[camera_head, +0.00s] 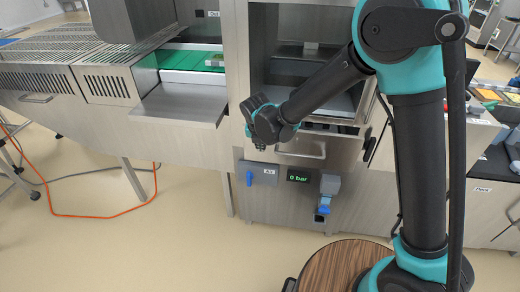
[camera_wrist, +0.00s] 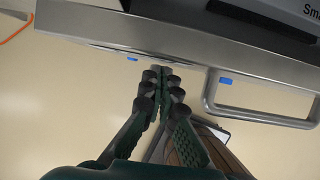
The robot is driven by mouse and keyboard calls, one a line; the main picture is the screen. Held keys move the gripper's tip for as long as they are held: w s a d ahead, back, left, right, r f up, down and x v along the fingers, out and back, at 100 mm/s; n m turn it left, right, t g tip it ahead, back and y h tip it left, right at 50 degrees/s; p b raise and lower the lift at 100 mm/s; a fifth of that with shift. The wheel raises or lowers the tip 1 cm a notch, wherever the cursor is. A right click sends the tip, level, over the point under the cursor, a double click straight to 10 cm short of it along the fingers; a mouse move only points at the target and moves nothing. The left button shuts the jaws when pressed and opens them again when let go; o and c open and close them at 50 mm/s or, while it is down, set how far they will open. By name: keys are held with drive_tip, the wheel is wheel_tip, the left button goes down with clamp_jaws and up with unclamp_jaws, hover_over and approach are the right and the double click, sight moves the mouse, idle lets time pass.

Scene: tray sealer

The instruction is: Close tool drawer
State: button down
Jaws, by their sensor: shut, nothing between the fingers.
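The tool drawer (camera_head: 301,150) is a metal front with a bar handle, set in the machine below the open chamber. Dark contents show in a gap above its front, so it seems a little open. In the wrist view a metal front edge (camera_wrist: 200,62) crosses the top, with a bar handle (camera_wrist: 262,117) at the right. My gripper (camera_head: 261,147) is at the left end of the drawer front. In the wrist view my gripper (camera_wrist: 160,69) is shut and empty, its tips close to the front, left of the handle. I cannot tell whether they touch.
Below the drawer are a blue air valve (camera_head: 249,178), a "0 bar" display (camera_head: 299,178) and a blue fitting (camera_head: 324,208). A metal shelf (camera_head: 182,103) and green belt (camera_head: 205,60) are at the left.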

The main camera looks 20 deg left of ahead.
drive_tip(key=shift+w+a, duration=0.15)
drive_tip(key=shift+w, duration=0.5)
drive_tip(key=shift+w+a, duration=0.15)
drive_tip(key=shift+w, duration=0.45)
drive_tip(key=shift+s, duration=0.1)
